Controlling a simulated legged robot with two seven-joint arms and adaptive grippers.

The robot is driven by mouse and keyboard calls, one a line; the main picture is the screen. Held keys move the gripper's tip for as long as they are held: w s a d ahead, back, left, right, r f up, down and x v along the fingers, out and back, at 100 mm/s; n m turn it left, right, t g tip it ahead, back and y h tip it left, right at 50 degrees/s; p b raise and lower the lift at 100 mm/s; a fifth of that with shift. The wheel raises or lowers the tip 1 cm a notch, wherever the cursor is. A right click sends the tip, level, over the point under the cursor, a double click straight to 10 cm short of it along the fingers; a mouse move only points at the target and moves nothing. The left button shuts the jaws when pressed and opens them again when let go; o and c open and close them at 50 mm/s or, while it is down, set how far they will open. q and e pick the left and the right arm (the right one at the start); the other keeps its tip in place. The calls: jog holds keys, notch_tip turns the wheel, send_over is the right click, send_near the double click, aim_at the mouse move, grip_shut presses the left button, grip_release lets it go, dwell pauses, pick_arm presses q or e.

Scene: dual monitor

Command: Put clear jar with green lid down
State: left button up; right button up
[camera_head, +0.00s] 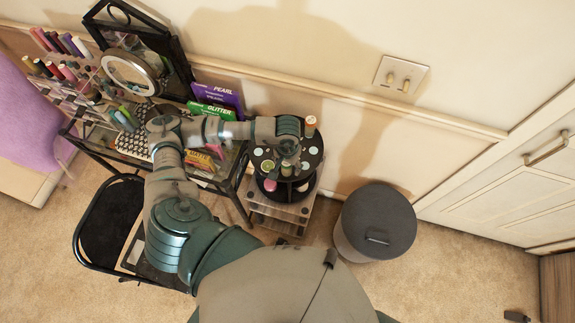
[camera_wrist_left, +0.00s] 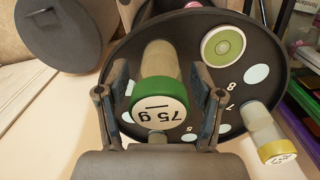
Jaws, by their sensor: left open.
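The clear jar with the green lid (camera_wrist_left: 160,98) is between the fingers of my left gripper (camera_wrist_left: 162,78) in the left wrist view. Its lid faces the camera and reads "75 g" upside down. The fingers are open, one on each side of the jar. The jar appears to stand on the black round tray (camera_wrist_left: 128,62), which has pale numbered spots; its base contact is hard to judge. In the head view my left gripper (camera_head: 290,156) is over the black round stand (camera_head: 261,150) and covers much of it. My right gripper is not in view.
A yellow-lidded jar (camera_wrist_left: 266,136) stands at the tray's right edge, and a green round item (camera_wrist_left: 223,45) lies farther back. A dark-lidded bin (camera_head: 378,215) stands right of the stand. A cluttered glass desk (camera_head: 98,152) is at left.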

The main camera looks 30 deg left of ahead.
pick_arm(q)
notch_tip(320, 180, up, 6)
jog(key=shift+w+f, duration=0.1)
notch_tip(320, 180, up, 5)
jog(key=shift+f+b, duration=0.1)
jog(key=shift+b, duration=0.3)
jog(key=shift+r, duration=0.25)
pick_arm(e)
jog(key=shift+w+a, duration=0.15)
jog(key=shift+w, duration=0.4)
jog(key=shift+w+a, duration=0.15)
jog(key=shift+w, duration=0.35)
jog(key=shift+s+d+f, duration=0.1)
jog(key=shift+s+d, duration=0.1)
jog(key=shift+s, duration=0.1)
